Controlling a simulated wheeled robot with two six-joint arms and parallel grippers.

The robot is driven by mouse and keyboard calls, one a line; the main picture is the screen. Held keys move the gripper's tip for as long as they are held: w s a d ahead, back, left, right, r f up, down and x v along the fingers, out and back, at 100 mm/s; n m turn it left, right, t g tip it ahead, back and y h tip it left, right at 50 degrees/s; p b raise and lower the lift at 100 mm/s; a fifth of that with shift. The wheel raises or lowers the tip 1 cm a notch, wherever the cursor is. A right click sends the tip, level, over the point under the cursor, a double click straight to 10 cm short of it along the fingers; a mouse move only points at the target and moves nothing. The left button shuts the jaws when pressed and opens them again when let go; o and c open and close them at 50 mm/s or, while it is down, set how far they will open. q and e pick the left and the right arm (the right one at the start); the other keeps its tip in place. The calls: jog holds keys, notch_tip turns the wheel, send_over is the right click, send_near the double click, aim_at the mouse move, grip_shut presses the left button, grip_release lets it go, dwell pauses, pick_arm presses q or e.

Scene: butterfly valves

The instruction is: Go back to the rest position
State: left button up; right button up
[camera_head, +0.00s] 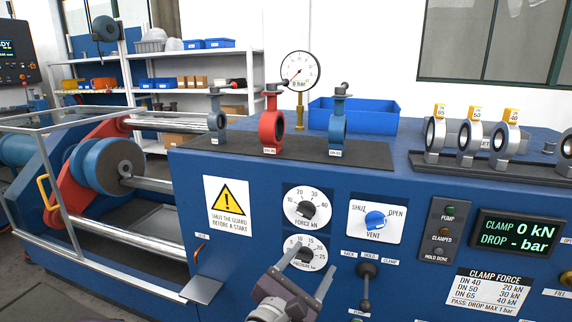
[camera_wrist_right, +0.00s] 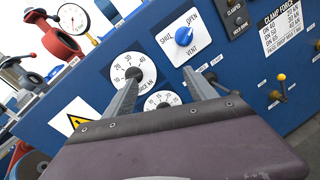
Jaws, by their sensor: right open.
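My right gripper (camera_head: 304,267) is open and empty in front of the lower part of the blue control panel (camera_head: 240,275). In the head view its fingers overlap the lower pressure dial (camera_head: 318,244) and sit left of the hold lever (camera_head: 366,285). In the right wrist view the open gripper (camera_wrist_right: 162,76) points at the panel, with the force dial (camera_wrist_right: 133,71) by its left finger and the blue vent knob (camera_wrist_right: 184,36) just beyond the tips. I cannot tell whether a finger touches the panel. My left gripper is not in view.
Three butterfly valves, one red (camera_head: 271,127), stand on a dark mat (camera_head: 365,153) on the bench top. More valves stand in a rack (camera_head: 440,162) at the right. A pressure gauge (camera_head: 300,70) and a blue bin (camera_head: 372,118) stand behind. A guard frame (camera_head: 60,215) is at the left.

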jog(key=s+d+f+m+g+h, duration=0.2)
jog(key=d+f+m+g, duration=0.15)
jog(key=d, duration=0.65)
jog(key=s+d+f+m+g+h, duration=0.1)
jog(key=d+f+m+g+h, duration=0.3)
jog(key=d, duration=0.6)
jog(key=s+d+f+m+g+y, duration=0.4)
jog(key=s+d+f+g, duration=0.25)
jog(key=s+g, duration=0.2)
jog(key=s+a+f+m+g+y, duration=0.2)
jog(key=s+a+f+m+y, duration=0.3)
jog(key=s+f, duration=0.3)
jog(key=w+a+f+m+t+y, duration=0.2)
jog(key=a+f+m+y, duration=0.35)
jog(key=a+m, duration=0.25)
pick_arm(q)
notch_tip(320, 180, up, 24)
jog(key=p, duration=2.3)
jog(key=shift+s+p, duration=0.2)
jog(key=shift+p, duration=0.2)
pick_arm(e)
notch_tip(320, 180, up, 25)
jog(key=w+m+t, duration=0.1)
jog(key=w, duration=0.1)
jog(key=shift+a, duration=0.4)
